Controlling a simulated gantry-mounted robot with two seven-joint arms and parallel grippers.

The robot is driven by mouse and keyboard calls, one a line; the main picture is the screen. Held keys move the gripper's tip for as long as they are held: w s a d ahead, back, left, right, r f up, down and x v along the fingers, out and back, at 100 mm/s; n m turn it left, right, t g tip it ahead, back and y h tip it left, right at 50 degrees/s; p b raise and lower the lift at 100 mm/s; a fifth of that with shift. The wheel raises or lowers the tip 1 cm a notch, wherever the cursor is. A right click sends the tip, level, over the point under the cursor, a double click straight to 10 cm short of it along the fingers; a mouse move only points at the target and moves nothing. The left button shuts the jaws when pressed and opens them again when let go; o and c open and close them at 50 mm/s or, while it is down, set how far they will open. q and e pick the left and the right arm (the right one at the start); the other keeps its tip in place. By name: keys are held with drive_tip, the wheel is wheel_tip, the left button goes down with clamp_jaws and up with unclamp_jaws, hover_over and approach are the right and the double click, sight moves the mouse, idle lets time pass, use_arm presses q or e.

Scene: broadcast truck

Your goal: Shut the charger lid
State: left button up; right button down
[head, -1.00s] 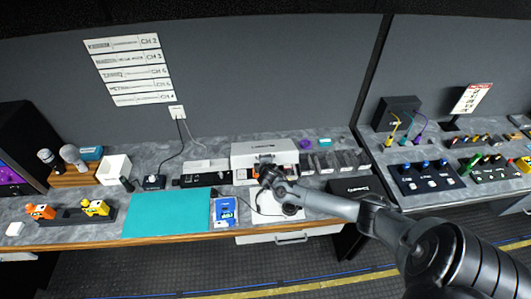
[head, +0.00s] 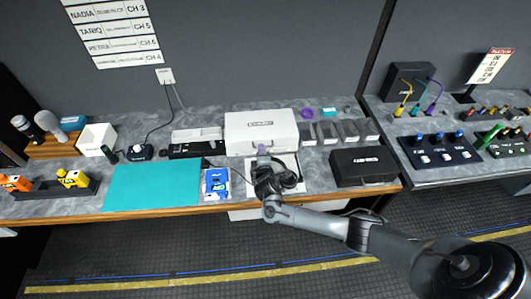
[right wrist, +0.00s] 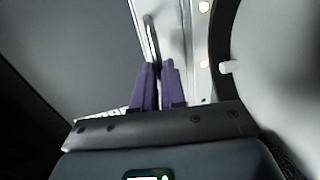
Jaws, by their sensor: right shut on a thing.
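The charger is a white case whose labelled lid (head: 245,131) faces up and forward at the middle of the bench. Its inside does not show, and I cannot tell whether the lid's front edge meets the base. My right gripper (head: 263,151) is at the front edge of the lid, with its purple fingers pointing at the case. In the right wrist view the fingers (right wrist: 160,82) are close together at a thin grey bar on the white lid (right wrist: 174,35). They are shut on the lid; the exact contact is partly hidden. My left gripper is not in view.
A white sheet with a black headset (head: 286,180) lies in front of the charger, partly under my right arm. A black case (head: 362,166) stands to the right, a teal mat (head: 155,186) and blue device (head: 216,183) to the left. Grey blocks (head: 340,131) stand beside the charger.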

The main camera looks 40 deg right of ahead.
drive_tip(key=shift+s+f, duration=0.15)
drive_tip(key=shift+f, duration=0.4)
drive_tip(key=shift+s+f, duration=0.15)
drive_tip(key=shift+f, duration=0.35)
drive_tip(key=c, duration=1.4)
unclamp_jaws()
drive_tip(key=shift+w, duration=0.1)
drive_tip(key=shift+o, duration=1)
drive_tip(key=shift+a, duration=0.1)
drive_tip(key=shift+r, duration=0.15)
drive_tip(key=shift+r, duration=0.1)
drive_tip(key=shift+r, duration=0.1)
drive_tip(key=shift+s+a+r, duration=0.1)
drive_tip(key=shift+s+a, duration=0.15)
drive_tip(key=shift+s, duration=0.1)
drive_tip(key=p+v, duration=0.2)
drive_tip(key=v, duration=0.7)
drive_tip(key=shift+s+a+r, duration=0.1)
drive_tip(key=shift+a+r, duration=0.05)
drive_tip(key=shift+r, duration=0.05)
drive_tip(key=shift+s+a, duration=0.1)
drive_tip(key=shift+s, duration=0.05)
